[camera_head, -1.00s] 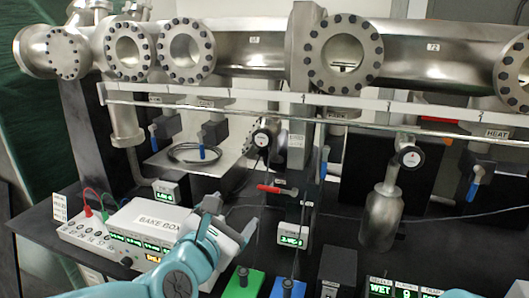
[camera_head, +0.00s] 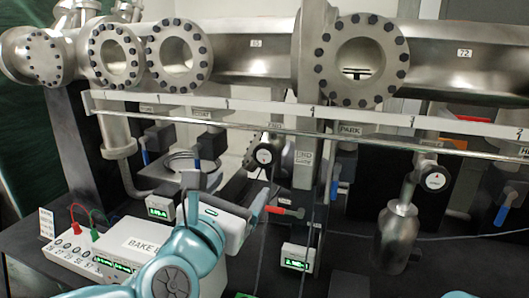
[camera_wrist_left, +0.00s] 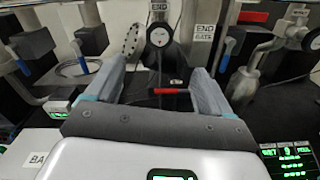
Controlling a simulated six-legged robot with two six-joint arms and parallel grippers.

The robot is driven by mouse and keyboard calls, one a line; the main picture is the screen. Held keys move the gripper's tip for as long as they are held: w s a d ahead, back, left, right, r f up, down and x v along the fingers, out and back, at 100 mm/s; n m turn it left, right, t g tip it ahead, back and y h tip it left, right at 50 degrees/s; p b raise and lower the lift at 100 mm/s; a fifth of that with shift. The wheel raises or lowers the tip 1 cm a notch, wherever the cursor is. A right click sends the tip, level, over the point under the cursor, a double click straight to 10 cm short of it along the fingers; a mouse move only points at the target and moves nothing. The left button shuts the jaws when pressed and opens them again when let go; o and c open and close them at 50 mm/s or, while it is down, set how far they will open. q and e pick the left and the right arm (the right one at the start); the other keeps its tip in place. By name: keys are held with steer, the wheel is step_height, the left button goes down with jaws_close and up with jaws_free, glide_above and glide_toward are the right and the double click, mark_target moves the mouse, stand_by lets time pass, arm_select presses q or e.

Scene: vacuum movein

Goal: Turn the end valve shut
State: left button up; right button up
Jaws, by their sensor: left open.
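The end valve has a red lever handle (camera_head: 285,212), lying roughly level below a round dark dial (camera_head: 264,156) on a grey metal body. An END sign (camera_head: 304,158) is beside it. In the left wrist view, the red handle (camera_wrist_left: 172,91) shows between the fingers, and the dial (camera_wrist_left: 159,37) is beyond it under another END label. My left gripper (camera_head: 227,189) is open and empty, left of the handle in the head view; its fingers (camera_wrist_left: 157,83) also show in the wrist view. I cannot tell the exact gap to the handle. My right gripper is not in view.
A steel pipe with flanges (camera_head: 358,60) and a long rail (camera_head: 330,131) run above. Blue-handled valves (camera_head: 502,215) hang at both sides. A metal cylinder (camera_head: 395,237) is at right. A bake box (camera_head: 135,245) with cables and a green readout (camera_head: 297,257) sit low on the bench.

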mark_target(264, 155)
arm_select(q)
steer(key=p+x, duration=0.5)
steer(key=x, duration=0.9)
steer(key=shift+w+d+r, duration=0.1)
steer(key=shift+w, duration=0.55)
steer(key=shift+s, duration=0.1)
steer(key=c, duration=1)
